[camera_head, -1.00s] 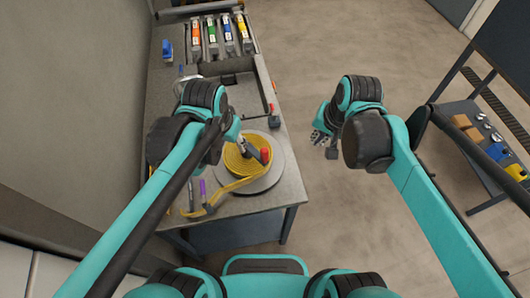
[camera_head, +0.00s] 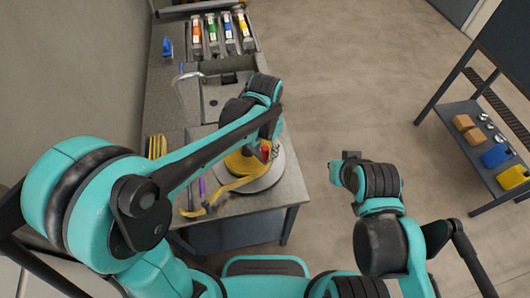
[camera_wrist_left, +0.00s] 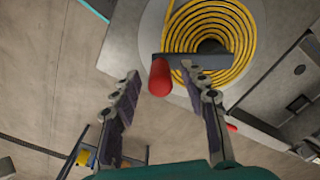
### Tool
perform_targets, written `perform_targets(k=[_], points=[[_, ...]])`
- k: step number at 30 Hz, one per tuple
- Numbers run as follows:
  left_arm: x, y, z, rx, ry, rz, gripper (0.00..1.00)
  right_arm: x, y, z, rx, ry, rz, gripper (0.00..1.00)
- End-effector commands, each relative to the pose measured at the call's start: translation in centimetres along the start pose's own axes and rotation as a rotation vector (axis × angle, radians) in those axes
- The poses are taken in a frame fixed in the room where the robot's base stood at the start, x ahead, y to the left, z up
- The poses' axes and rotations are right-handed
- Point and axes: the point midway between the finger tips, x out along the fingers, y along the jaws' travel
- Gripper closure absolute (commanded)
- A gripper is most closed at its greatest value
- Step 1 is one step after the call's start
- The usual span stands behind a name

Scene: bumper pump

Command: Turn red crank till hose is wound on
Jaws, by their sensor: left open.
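The red crank handle (camera_wrist_left: 160,77) stands on a dark crank arm (camera_wrist_left: 181,61) over the reel, in the left wrist view. It sits just beyond and between the fingertips of my open left gripper (camera_wrist_left: 160,75), with no visible contact. In the head view the red handle (camera_head: 265,151) shows beside my left gripper (camera_head: 270,148). The yellow hose (camera_wrist_left: 207,35) lies in coils around the hub on the grey round reel (camera_wrist_left: 150,25). A flat loose length of hose (camera_head: 233,182) runs off to the left. My right gripper (camera_head: 338,170) is out over the floor; its fingers are unclear.
The grey workbench (camera_head: 288,194) holds the reel near its front right corner. Tools with yellow and purple handles lie at the front. Colored bottles (camera_head: 212,35) stand at the back. A side shelf (camera_head: 475,160) with boxes is at right. The floor between is clear.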

Motion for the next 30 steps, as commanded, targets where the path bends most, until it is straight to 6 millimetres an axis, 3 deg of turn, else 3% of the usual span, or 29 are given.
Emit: perform_targets(k=[4,13,14,18,30], points=[[1.41,-0.01,0.0,0.0,0.0,0.0,0.56,0.33,-0.01,0.23,0.0,0.0,0.0,1.0],[1.65,-0.01,0.02,-0.001,0.001,0.0,0.56,0.32,-0.02,0.23,0.001,-0.001,0.0,1.0],[1.65,-0.01,0.02,-0.001,0.001,0.0,0.62,0.32,-0.02,0.23,0.001,-0.001,0.0,1.0],[1.64,-0.01,0.02,-0.001,0.001,0.0,0.99,0.32,-0.02,0.23,0.001,-0.001,0.0,1.0],[1.63,-0.08,0.35,0.031,0.001,0.0,1.0,0.32,-0.02,0.23,0.001,-0.001,0.0,1.0]])
